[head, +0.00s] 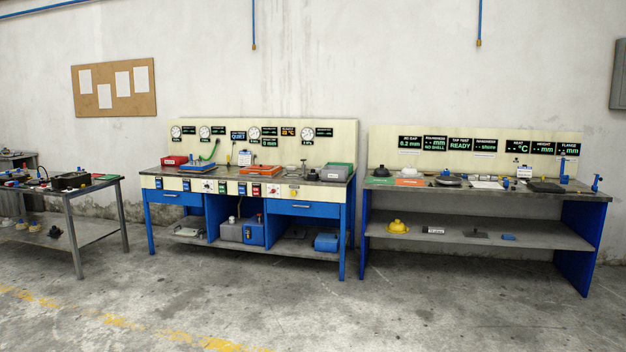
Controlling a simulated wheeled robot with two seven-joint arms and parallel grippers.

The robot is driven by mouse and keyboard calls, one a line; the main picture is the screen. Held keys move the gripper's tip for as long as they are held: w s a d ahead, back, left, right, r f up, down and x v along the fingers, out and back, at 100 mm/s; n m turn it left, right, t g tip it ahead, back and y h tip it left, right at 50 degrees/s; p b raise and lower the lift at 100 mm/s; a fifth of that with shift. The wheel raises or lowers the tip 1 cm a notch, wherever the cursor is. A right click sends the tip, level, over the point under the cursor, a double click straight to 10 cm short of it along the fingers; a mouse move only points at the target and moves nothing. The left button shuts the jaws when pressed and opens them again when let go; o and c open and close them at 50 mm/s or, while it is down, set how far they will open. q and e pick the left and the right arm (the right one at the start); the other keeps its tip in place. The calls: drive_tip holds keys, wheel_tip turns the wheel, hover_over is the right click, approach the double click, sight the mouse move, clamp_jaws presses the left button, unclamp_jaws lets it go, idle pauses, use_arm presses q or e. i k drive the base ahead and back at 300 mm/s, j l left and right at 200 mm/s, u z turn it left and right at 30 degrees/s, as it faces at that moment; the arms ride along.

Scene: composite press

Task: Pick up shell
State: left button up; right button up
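I cannot tell for sure which thing is the shell. A small yellow domed piece (397,227) sits on the lower shelf of the right bench (470,236). A dark rounded piece (447,180) lies on top of that bench, and a small dark domed piece (381,171) is to its left. One display panel (435,144) above the right bench appears to read "NO SHELL". Neither of my grippers is in view.
A blue-framed bench (250,208) with gauges and switches stands in the middle. A metal table (75,220) with tools and small parts on its lower shelf is at the left. The concrete floor (300,310) in front is clear.

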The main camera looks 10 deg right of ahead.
sight(312, 175)
drive_tip(key=i+z, duration=0.35)
drive_tip(key=i, duration=4.75)
drive_tip(key=i+j+z, duration=0.15)
drive_tip(key=i+z, duration=0.25)
drive_tip(key=i, duration=0.25)
drive_tip(key=i+j+z, duration=0.4)
drive_tip(key=i, duration=0.2)
drive_tip(key=i+j+z, duration=0.4)
drive_tip(key=i, duration=0.2)
